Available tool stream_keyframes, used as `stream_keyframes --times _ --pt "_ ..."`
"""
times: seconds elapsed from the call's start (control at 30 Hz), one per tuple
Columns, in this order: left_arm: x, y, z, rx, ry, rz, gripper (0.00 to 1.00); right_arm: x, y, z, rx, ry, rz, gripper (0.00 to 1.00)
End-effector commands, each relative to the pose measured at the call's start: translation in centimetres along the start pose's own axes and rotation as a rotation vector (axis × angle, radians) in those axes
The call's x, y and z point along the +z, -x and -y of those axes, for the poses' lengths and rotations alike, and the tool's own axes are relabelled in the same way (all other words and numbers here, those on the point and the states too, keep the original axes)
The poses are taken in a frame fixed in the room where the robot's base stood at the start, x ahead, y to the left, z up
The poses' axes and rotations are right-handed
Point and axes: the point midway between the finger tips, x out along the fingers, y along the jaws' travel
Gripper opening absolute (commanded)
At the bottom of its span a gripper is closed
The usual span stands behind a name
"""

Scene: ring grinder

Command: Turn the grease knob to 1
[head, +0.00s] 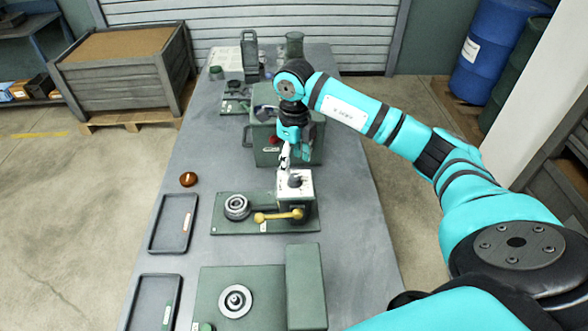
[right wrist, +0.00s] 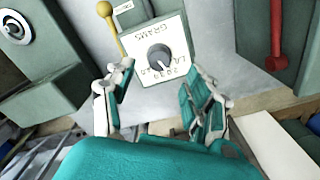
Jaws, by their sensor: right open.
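The grease knob (head: 295,180) is a small grey round knob on a white dial plate, on top of a green block at the right end of a green machine base (head: 262,226). In the right wrist view the knob (right wrist: 160,58) sits on the white plate (right wrist: 178,30), with upside-down "GRAMS" lettering and small numbers around it. Which number it points to is too small to tell. My right gripper (head: 288,160) is open just behind and above the knob. In the wrist view its fingers (right wrist: 157,97) are spread and empty, apart from the knob. My left gripper is not in view.
A yellow-handled lever (head: 278,216) lies in front of the dial block. A green machine (head: 268,143) stands behind my right gripper. Two dark trays (head: 151,222) (head: 126,304) and an orange-brown round piece (head: 189,179) lie on the left of the table (head: 352,215). The table's right side is mostly clear.

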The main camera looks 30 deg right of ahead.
Motion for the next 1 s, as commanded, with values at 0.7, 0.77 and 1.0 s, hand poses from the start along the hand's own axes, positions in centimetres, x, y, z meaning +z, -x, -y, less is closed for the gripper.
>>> stream_keyframes --times 0.7,0.77,1.0 --pt "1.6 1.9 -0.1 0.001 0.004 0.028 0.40 0.0 -5.7 0.0 0.000 0.001 0.001 0.54" --pt "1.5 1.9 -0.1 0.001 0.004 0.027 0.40 0.0 -5.7 0.0 0.000 0.001 0.001 0.48" --pt "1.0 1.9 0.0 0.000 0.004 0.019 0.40 0.0 -5.7 0.0 0.000 0.001 0.001 0.16"
